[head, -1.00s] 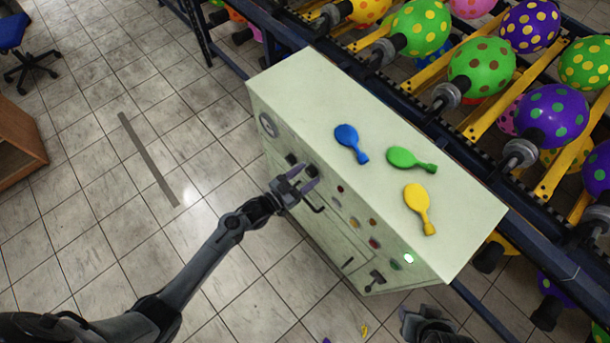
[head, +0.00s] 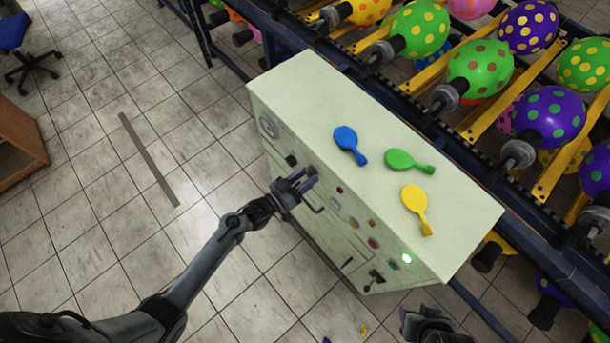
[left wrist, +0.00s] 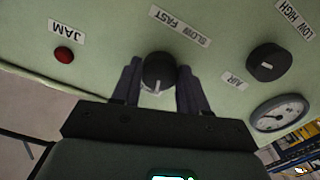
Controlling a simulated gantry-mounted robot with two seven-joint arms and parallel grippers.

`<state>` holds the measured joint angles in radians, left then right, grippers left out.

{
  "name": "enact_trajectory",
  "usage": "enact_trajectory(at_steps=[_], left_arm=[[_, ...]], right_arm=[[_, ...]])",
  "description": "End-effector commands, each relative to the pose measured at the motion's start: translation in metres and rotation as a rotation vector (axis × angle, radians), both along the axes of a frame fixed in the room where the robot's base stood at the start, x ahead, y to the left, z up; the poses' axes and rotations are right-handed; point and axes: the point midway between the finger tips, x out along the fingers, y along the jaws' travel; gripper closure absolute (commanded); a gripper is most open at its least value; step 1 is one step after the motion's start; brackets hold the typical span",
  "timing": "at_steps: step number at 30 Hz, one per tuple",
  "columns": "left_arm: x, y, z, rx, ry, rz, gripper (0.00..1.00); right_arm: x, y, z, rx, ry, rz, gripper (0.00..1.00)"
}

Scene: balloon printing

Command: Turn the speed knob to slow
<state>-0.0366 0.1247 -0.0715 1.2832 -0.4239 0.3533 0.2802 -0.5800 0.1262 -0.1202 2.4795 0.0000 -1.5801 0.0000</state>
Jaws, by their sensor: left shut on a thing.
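The speed knob (left wrist: 158,72) is a round black knob with a white mark, in the middle of the left wrist view, beside the label with SLOW and FAST (left wrist: 180,26). Its white mark points toward the bottom of that view. My left gripper (left wrist: 160,84) has one finger on each side of the knob and is shut on it. In the head view the left gripper (head: 303,180) is at the front face of the pale green cabinet (head: 300,85). My right gripper (head: 428,322) shows only in part at the bottom edge; its fingers cannot be made out.
An air knob (left wrist: 267,62), a gauge (left wrist: 280,113) and a red jam light (left wrist: 64,55) are near the speed knob. Blue (head: 350,143), green (head: 405,160) and yellow (head: 416,205) flat balloons lie on the cabinet top. A conveyor with dotted balloons (head: 480,70) runs behind.

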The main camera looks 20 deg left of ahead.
Motion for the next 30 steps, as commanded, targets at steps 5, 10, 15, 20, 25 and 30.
enact_trajectory(at_steps=[5,10,15,20,25,30], left_arm=[[0.0,0.0,0.002,-0.151,0.077,0.001,0.87],[0.0,-0.001,0.002,-0.295,0.152,0.001,0.87],[0.0,-0.001,0.002,-0.439,0.228,0.001,0.87],[0.0,-0.001,0.003,-0.576,0.297,0.0,0.87],[-0.001,-0.001,0.003,-0.718,0.37,0.001,0.87],[0.0,-0.002,0.004,-0.863,0.444,0.0,0.87]], right_arm=[[0.0,0.0,0.01,0.0,0.0,0.0,0.57],[0.0,0.0,0.016,0.0,0.0,-0.001,0.57],[0.0,0.001,0.023,0.004,0.0,-0.003,0.57],[0.0,0.002,0.029,0.008,0.0,-0.005,0.57],[0.0,0.002,0.036,0.01,-0.001,-0.007,0.57],[0.0,0.002,0.042,0.01,-0.001,-0.006,0.57]])
